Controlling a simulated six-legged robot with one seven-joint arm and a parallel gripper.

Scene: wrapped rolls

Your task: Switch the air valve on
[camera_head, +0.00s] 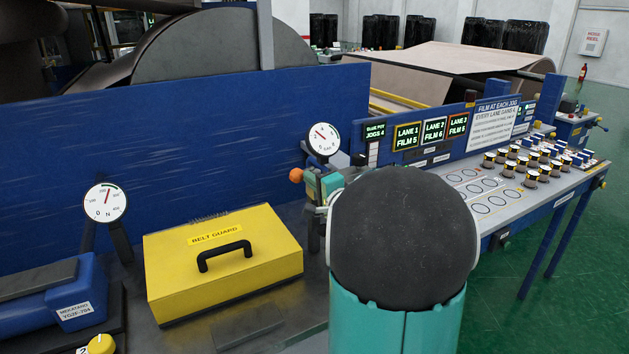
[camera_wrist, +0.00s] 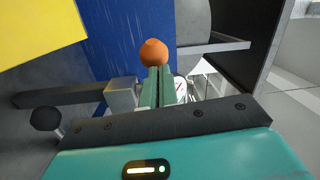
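The orange ball knob (camera_head: 296,175) of the air valve stands at the blue panel, just left of my gripper and below a round gauge (camera_head: 322,140). In the wrist view the knob (camera_wrist: 153,52) sits right at my fingertips. My gripper (camera_wrist: 156,72) has its two green fingers close together, with no wide gap. I cannot tell whether they touch the knob. In the head view my gripper (camera_head: 318,186) is partly hidden behind my own dark, rounded arm joint. The valve body and lever are mostly hidden.
A yellow belt guard box (camera_head: 223,262) with a black handle lies left of the valve. A second gauge (camera_head: 105,203) stands farther left. The blue panel (camera_head: 150,180) rises close behind. A bench (camera_head: 500,205) with several rolls is at right.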

